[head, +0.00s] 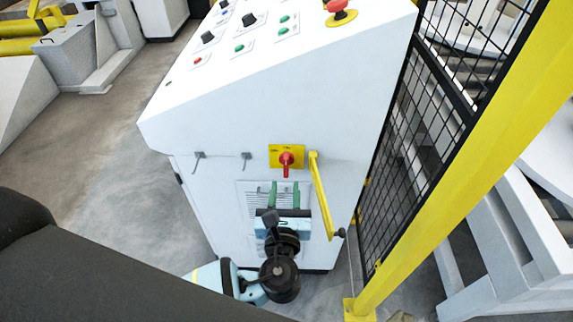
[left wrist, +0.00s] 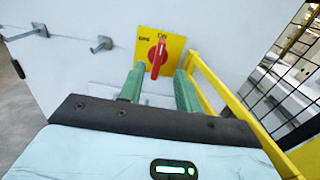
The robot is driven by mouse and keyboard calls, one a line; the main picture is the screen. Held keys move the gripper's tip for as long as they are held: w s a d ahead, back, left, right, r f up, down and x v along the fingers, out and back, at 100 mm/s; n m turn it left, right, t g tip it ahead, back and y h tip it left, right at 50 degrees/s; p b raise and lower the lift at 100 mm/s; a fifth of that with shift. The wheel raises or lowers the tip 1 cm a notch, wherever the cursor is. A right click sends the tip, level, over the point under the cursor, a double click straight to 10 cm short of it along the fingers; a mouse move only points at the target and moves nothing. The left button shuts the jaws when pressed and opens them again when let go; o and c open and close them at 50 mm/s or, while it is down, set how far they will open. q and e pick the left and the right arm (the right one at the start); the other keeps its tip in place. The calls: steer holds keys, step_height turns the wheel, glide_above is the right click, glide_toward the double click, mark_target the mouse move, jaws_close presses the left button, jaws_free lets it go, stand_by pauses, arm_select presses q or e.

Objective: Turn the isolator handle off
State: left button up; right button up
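The isolator handle (head: 286,163) is a red knob on a yellow plate (head: 273,151) on the front of the white cabinet. In the left wrist view the red handle (left wrist: 158,58) stands near upright, its tip toward the "ON" mark at the top of the yellow plate (left wrist: 147,46). My left gripper (head: 284,190) is just below the handle, with its green fingers apart and nothing between them. In the left wrist view the open fingers (left wrist: 160,84) point at the plate, one to each side below the handle. My right gripper is not in view.
A yellow crank-like bar (head: 321,195) hangs just right of the plate, close to my right finger. Two metal hooks (head: 246,160) stick out to the left. The sloped control panel (head: 240,40) is above. A yellow post (head: 460,160) and black mesh fence (head: 415,130) stand at right.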

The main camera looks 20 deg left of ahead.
mark_target(286, 165)
arm_select(q)
steer(key=shift+x, duration=3.9)
steer(key=shift+c, duration=0.2)
jaws_close()
